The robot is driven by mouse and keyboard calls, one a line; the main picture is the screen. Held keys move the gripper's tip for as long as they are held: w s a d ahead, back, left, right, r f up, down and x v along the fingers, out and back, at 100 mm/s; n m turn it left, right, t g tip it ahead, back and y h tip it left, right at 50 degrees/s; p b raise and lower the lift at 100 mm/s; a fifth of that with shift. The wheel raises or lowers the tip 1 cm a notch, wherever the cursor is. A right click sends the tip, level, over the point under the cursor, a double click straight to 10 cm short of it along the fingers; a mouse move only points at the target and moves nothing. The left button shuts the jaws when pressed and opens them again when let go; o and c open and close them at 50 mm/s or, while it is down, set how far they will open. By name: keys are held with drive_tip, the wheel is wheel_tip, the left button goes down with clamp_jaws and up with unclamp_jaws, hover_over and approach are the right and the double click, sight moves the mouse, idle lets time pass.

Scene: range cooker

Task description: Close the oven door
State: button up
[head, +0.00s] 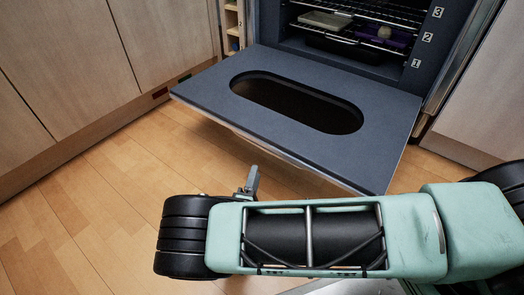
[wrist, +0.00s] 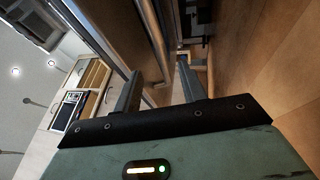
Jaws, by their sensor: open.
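The oven door (head: 205,90) hangs open in the head view, lowered to about level, its dark inner face with an oval window turned up. The oven cavity (head: 350,40) is exposed behind it. My gripper (head: 249,182) shows only in part, just in front of the door's near edge; my arm hides the rest. In the wrist view my gripper (wrist: 160,88) is open with its two fingers apart. A metal bar (wrist: 153,38), which looks like the door handle, runs beyond and toward the gap between the fingers. I cannot tell whether they touch it.
Wire racks (head: 385,15) with a light dish (head: 325,20) and a purple item (head: 385,42) are inside the oven. Wooden cabinets (head: 60,60) stand at the left, and another cabinet (head: 490,110) at the right. The wooden floor (head: 120,175) is clear at the left.

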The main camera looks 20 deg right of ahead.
drive_tip(key=shift+b+x, duration=2.25)
drive_tip(key=shift+x, duration=3.35)
drive_tip(key=shift+c, duration=0.2)
clamp_jaws()
